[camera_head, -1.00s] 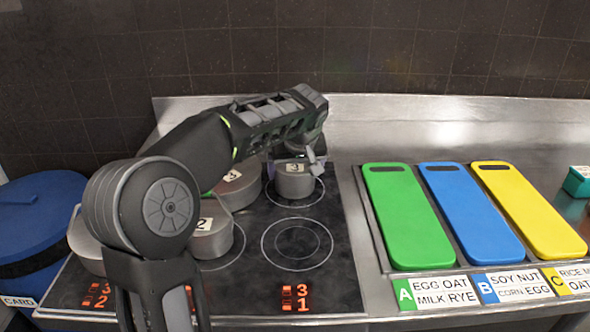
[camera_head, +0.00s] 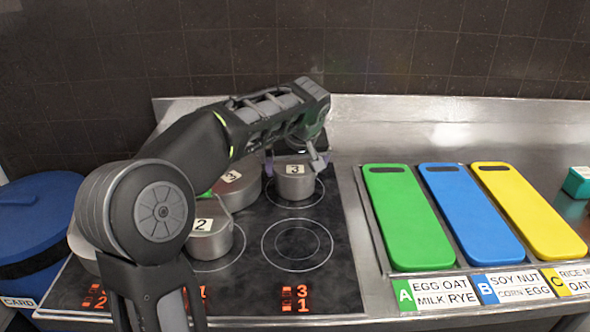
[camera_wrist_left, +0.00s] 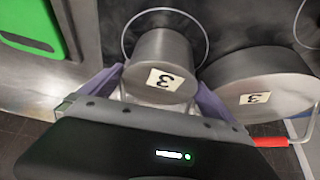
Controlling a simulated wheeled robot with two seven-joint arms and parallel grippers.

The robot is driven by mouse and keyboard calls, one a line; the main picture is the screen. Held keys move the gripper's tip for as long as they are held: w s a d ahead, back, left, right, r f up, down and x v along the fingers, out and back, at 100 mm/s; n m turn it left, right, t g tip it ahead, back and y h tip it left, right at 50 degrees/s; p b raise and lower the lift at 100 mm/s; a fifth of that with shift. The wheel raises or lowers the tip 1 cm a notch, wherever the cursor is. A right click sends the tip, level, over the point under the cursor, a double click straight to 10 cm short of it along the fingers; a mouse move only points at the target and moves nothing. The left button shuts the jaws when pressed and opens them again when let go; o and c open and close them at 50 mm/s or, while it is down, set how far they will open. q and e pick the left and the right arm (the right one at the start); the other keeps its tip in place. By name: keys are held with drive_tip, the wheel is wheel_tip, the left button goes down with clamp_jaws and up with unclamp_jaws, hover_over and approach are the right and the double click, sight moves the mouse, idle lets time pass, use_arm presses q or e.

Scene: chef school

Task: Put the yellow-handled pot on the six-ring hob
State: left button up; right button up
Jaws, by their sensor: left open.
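The black glass hob (camera_head: 335,285) carries several grey metal pots. A small pot labelled 3 (camera_head: 295,185) stands on the back right ring, and it also shows in the left wrist view (camera_wrist_left: 162,60). My left gripper (camera_head: 295,162) is open over this pot, with one purple finger on each side; I cannot tell if they touch it. A wider pot labelled 3 (camera_head: 238,190) stands to its left, and a pot labelled 2 (camera_head: 210,240) stands nearer. Another pot at the left (camera_head: 82,240) is mostly hidden by my arm. No yellow handle shows. My right gripper is not in view.
The front right ring (camera_head: 297,245) is empty. Green (camera_head: 410,220), blue (camera_head: 475,215) and yellow (camera_head: 528,210) boards lie right of the hob. A blue bin (camera_head: 35,215) stands at the left. A red handle (camera_wrist_left: 268,142) shows in the wrist view.

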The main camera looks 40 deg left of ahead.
use_arm(q)
drive_tip(key=v, duration=1)
idle(0.3)
